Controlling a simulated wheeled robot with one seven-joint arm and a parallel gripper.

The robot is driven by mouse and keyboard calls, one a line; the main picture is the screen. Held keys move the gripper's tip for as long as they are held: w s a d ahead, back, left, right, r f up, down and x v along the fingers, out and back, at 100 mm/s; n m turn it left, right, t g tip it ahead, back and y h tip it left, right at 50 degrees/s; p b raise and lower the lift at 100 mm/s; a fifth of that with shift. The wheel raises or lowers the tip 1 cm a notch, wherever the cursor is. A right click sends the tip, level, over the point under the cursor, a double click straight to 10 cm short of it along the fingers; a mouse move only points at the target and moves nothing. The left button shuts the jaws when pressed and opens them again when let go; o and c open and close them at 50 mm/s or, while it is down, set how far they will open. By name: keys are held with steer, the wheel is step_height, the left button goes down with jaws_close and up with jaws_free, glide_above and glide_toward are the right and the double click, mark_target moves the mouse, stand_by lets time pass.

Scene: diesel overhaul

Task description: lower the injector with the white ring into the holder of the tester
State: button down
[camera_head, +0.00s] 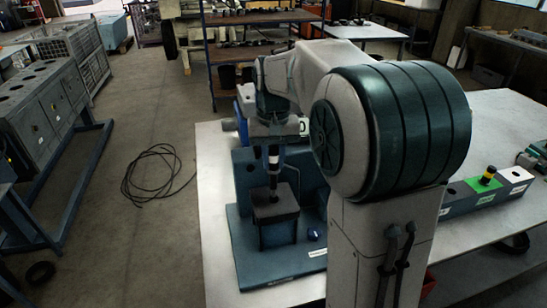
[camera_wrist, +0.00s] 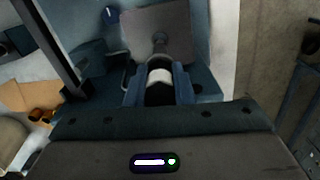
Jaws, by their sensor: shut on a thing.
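My gripper (camera_wrist: 160,82) is shut on the injector (camera_wrist: 159,76), a dark, slim body with a white ring. In the head view the injector (camera_head: 273,160) hangs about upright below my gripper (camera_head: 273,148), its thin tip pointing down. The tester (camera_head: 240,235) is a blue stand on the table, with a dark block as its holder (camera_head: 275,212). The tip is over the top of this holder, also seen as a grey plate (camera_wrist: 180,22) in the wrist view. The tip meets a small round spot there; I cannot tell whether it has entered the opening.
A rack (camera_head: 458,200) with green and white sections stands on the table (camera_head: 213,180) at right, holding a black and yellow piece (camera_head: 488,175). A cable (camera_head: 157,172) lies on the floor at left. My arm hides the middle of the table.

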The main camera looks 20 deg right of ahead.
mark_target(274, 188)
steer(key=shift+f, duration=0.1)
steer(key=shift+f+b, duration=1.2)
steer(key=shift+f, duration=0.55)
steer(key=shift+f+b, duration=1.1)
steer(key=shift+f, duration=0.7)
steer(key=shift+f+b, duration=0.9)
steer(key=shift+f, duration=0.3)
steer(key=c, duration=0.8)
jaws_free()
steer(key=shift+o, duration=0.2)
